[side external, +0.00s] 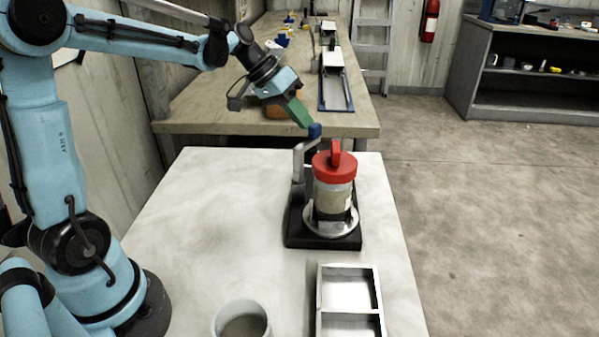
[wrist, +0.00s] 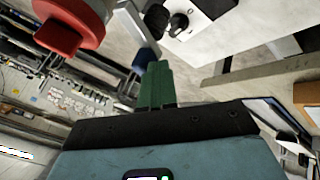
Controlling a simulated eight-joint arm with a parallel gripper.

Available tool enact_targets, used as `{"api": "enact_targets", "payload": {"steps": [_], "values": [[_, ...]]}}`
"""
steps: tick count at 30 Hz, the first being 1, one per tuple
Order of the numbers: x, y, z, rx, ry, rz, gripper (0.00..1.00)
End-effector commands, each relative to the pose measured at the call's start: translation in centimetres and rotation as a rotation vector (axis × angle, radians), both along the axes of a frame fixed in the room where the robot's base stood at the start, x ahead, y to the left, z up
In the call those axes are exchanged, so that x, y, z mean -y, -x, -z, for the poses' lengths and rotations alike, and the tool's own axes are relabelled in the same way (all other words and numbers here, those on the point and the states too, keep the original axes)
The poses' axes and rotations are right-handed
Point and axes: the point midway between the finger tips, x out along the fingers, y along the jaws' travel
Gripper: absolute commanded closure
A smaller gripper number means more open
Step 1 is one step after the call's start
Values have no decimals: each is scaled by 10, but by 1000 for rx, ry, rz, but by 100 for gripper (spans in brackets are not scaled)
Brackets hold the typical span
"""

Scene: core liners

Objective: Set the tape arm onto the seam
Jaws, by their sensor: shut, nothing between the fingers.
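The tape arm (side external: 300,160) is a grey bent bar with a blue knob (side external: 314,131) on top. It stands at the left of the core liner (side external: 332,197), a clear upright cylinder with a red cap (side external: 334,168). Whether the tape arm touches the liner is hard to tell. My gripper (side external: 306,123) has green fingers, shut and empty, slanting down with their tips at the blue knob. In the wrist view the fingertips (wrist: 160,66) are right beside the blue knob (wrist: 147,58). I cannot tell whether they touch it. The red cap (wrist: 65,38) shows at upper left there.
The liner stands on a round metal plate on a black base (side external: 300,238). A metal divided tray (side external: 348,322) and a white cup (side external: 241,306) are at the front of the white table (side external: 220,215). The table's left middle is clear. A wooden bench (side external: 215,105) stands behind.

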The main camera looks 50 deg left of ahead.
Motion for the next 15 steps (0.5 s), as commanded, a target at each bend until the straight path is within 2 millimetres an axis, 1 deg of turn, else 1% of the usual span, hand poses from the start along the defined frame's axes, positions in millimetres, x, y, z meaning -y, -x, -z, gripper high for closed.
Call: {"api": "enact_targets", "payload": {"steps": [5, 15], "values": [[5, -5, 0, 1, 1, 105, 100], [22, -14, 0, 0, 1, 421, 100]]}}
